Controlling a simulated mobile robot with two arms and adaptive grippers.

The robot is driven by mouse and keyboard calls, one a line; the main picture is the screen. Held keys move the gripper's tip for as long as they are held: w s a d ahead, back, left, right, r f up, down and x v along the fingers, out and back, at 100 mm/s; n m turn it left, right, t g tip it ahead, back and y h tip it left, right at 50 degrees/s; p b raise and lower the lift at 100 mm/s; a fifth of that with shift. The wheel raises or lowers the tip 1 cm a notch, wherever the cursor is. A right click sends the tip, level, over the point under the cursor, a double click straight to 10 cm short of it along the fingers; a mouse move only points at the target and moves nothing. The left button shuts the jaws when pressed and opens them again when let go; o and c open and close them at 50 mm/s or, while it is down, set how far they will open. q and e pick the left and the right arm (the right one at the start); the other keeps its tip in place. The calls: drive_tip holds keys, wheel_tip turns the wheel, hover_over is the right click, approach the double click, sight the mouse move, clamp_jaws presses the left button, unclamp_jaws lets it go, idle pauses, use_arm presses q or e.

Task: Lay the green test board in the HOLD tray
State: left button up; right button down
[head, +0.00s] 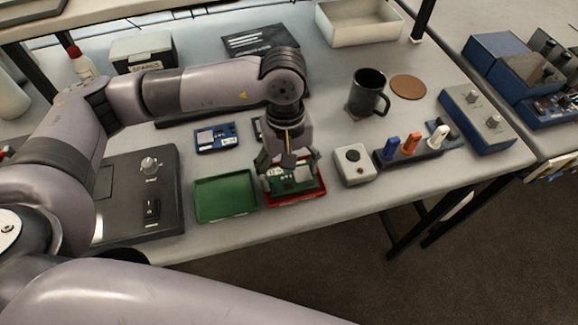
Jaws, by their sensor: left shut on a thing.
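My left gripper (288,163) reaches down from above and is shut on the green test board (291,181). The board is at the red tray (297,199), within its outline in the head view. I cannot tell whether it touches the tray floor. The gripper fingers hide part of the board and the tray's back side. A green tray (225,196) stands empty just left of the red one. I can read no HOLD label on either tray. My right gripper is out of view.
A blue board (215,137) lies behind the green tray. A dark mug (367,92) is farther back. A black control panel (137,196) is on the left.

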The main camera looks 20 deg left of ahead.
sight(287, 171)
use_arm(q)
drive_tip(key=shift+f+b, duration=0.15)
drive_tip(key=shift+b, duration=0.2)
drive_tip(key=o, duration=1.3)
drive_tip(key=shift+c, duration=0.2)
drive_tip(key=shift+r+p, duration=0.3)
drive_tip(key=shift+p, duration=0.1)
drive_tip(key=shift+w+r, duration=0.15)
drive_tip(key=shift+r, duration=0.15)
wheel_tip(287, 171, up, 11)
drive_tip(key=b, duration=0.2)
drive_tip(key=shift+w+a+b, duration=0.4)
drive_tip(key=shift+w+a, duration=0.05)
